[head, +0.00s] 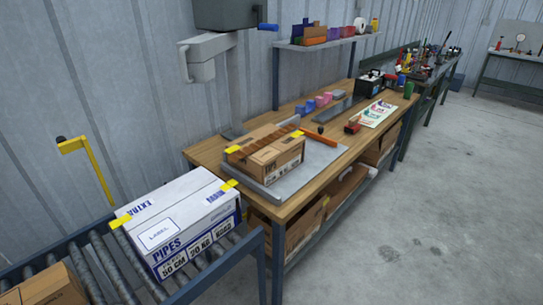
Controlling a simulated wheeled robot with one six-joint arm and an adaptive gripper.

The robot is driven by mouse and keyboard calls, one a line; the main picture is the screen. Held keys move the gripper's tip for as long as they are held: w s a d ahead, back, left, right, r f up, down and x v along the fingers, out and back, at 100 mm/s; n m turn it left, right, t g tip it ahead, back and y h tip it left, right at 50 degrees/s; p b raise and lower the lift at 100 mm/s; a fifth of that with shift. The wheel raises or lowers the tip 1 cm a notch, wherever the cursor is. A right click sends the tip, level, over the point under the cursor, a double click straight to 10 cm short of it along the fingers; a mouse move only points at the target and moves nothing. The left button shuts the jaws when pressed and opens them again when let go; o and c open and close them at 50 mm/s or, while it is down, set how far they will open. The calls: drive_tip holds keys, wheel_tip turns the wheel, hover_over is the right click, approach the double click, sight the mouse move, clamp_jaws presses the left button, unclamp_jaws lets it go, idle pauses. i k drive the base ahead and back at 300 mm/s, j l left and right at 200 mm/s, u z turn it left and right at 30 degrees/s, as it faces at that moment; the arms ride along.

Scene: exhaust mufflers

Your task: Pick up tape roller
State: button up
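A small red and brown object (353,125) lies on the wooden workbench (343,150), near its front edge and to the right of a cardboard box. It may be the tape roller, but it is too small to tell for sure. Several rolls, among them a pale one (360,25), stand on the shelf above the bench. My gripper is not in view, so I cannot see whether it is open or shut.
A brown box (268,150) with yellow tape sits on a grey plate (322,155) on the bench. A white PIPES box (180,220) is on the roller conveyor (120,265). Colored blocks (315,102) and a sheet (378,113) lie farther back. The floor (440,200) at right is clear.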

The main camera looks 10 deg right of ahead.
sight(353, 127)
drive_tip(key=i+l+z, duration=0.3)
drive_tip(key=i, duration=0.45)
drive_tip(key=i+z, duration=0.3)
drive_tip(key=i, duration=0.45)
